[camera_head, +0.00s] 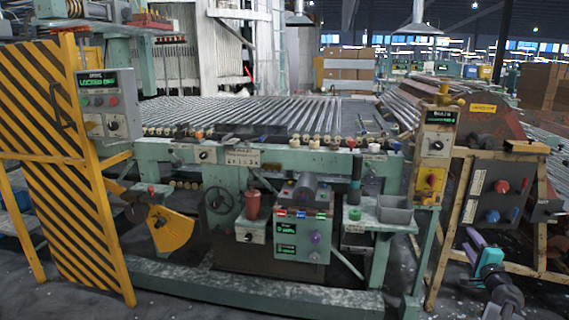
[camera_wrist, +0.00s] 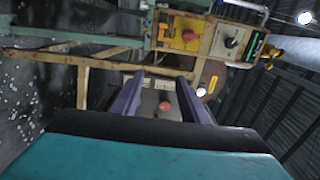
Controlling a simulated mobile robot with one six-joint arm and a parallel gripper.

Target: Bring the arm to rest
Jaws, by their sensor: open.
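My gripper (camera_head: 471,245) is at the lower right in the head view, with purple fingers and a teal body. It is in front of the yellow-framed stand at the right, below a grey panel (camera_head: 493,192) with red and blue knobs. In the wrist view, the two purple fingers of my gripper (camera_wrist: 162,76) are spread apart with nothing between them. A red knob (camera_wrist: 165,106) on the panel shows beyond the gap. The wrist view is turned, so the stand appears sideways.
A yellow-and-black striped gate (camera_head: 52,160) stands left. A grey bin (camera_head: 394,209) sits on a small shelf left of my gripper. A control box (camera_head: 436,150) stands above it. Dark floor (camera_head: 60,295) is open at lower left.

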